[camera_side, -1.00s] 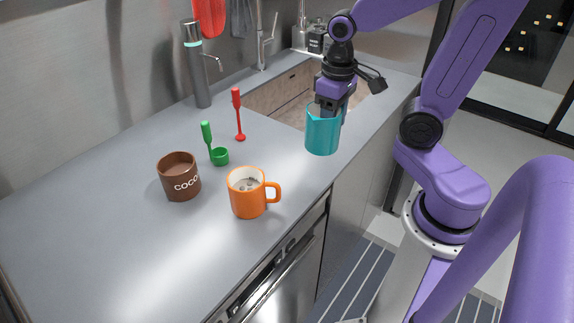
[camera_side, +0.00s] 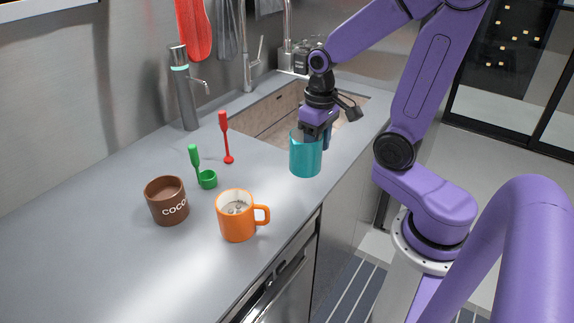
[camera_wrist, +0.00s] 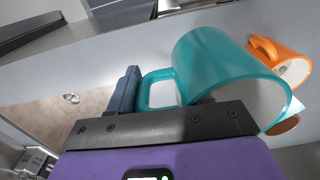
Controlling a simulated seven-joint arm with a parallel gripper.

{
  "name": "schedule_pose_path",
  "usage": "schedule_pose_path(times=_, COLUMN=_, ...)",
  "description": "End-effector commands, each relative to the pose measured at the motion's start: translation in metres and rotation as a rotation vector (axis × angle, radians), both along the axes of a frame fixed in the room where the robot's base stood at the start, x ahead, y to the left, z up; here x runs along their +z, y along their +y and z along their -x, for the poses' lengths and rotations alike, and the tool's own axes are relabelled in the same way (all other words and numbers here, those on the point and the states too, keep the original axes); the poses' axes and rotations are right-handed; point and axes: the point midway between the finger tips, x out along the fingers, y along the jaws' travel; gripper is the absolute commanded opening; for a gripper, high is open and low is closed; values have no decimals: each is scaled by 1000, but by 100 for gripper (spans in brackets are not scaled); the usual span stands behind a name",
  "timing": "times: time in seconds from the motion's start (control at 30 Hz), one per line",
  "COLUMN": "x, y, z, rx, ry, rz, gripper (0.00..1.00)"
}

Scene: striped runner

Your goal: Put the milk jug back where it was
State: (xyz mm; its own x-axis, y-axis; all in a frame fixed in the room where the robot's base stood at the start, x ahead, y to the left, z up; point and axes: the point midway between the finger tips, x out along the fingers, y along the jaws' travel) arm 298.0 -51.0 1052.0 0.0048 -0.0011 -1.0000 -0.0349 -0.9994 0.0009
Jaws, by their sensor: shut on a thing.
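The milk jug (camera_side: 306,157) is teal and stands roughly upright in the side view, in front of the sink near the counter's front edge. I cannot tell whether its base touches the counter. My gripper (camera_side: 316,138) is shut on the jug from the far side, near its rim. In the wrist view the jug (camera_wrist: 215,65) fills the upper middle, with its handle to the left beside one finger of my gripper (camera_wrist: 165,100). The exact contact between the fingers and the jug is partly hidden.
On the counter (camera_side: 110,185), an orange mug (camera_side: 237,220) stands left of the jug, then a brown cocoa cup (camera_side: 167,201). A green scoop (camera_side: 207,180) and an upright red utensil (camera_side: 228,158) stand behind them. The sink (camera_side: 275,120) lies behind the jug; the left counter is clear.

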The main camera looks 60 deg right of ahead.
Motion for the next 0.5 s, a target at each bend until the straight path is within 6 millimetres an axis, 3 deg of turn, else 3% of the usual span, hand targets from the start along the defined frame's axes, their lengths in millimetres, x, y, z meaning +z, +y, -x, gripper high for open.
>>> schedule_pose_path(times=0.5, x=-35, y=-10, z=-57, rx=-1, ry=5, rz=0, gripper=0)
